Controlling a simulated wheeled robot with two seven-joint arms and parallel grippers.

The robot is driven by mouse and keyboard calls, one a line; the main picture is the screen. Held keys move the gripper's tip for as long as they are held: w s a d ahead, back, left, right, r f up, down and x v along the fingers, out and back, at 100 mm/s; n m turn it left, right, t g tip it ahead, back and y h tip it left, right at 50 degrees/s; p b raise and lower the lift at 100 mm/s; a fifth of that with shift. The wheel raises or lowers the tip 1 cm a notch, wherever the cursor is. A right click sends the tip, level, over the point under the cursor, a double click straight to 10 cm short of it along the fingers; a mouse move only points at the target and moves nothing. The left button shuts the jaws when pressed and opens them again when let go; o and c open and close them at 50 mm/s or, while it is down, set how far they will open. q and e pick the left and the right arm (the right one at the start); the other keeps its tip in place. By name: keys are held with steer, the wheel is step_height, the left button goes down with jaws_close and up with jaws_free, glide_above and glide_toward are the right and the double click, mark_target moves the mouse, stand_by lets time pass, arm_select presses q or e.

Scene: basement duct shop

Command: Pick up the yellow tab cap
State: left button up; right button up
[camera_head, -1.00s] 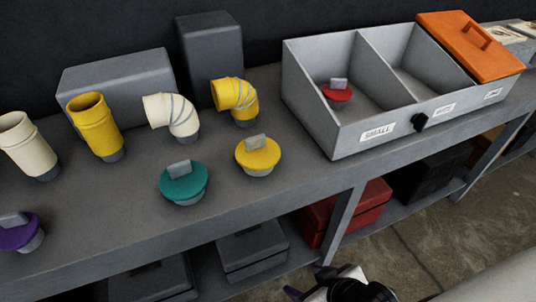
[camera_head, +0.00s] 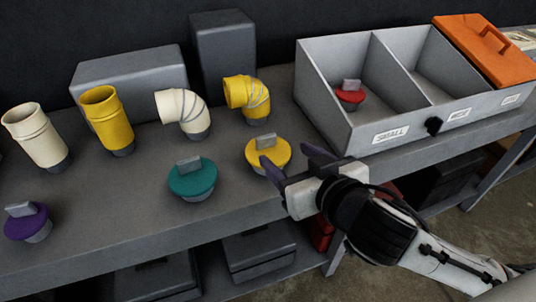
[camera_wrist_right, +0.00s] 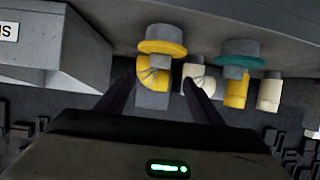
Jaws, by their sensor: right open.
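The yellow tab cap (camera_head: 268,153) is a round yellow disc with a grey tab on top and a grey base. It sits on the grey bench, right of the teal tab cap (camera_head: 192,179). In the wrist view the yellow tab cap (camera_wrist_right: 162,47) shows beyond the fingertips, with the yellow elbow behind it. My right gripper (camera_head: 290,160) is open and empty at the cap's front right; a finger overlaps the cap's lower edge in the head view. I cannot tell if they touch. The wrist view shows both fingers (camera_wrist_right: 158,82) spread apart. My left gripper is not in view.
A yellow elbow (camera_head: 248,97) and a cream elbow (camera_head: 183,113) stand behind the caps. A purple tab cap (camera_head: 28,222) is at the left. The divided bin (camera_head: 364,140), with a red tab cap (camera_head: 350,95) in its left compartment, stands right of the gripper.

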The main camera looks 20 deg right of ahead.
mark_target(267, 141)
steer(key=b+x, duration=0.4)
steer(key=shift+w+f, duration=0.1)
steer(key=shift+w, duration=0.1)
steer(key=shift+w+a+f, duration=0.1)
steer(key=shift+w+f, duration=0.1)
steer(key=shift+w, duration=0.2)
steer(key=x, duration=0.4)
steer(key=shift+w+f, duration=0.3)
steer(key=shift+w, duration=0.05)
steer(key=c, duration=1.2)
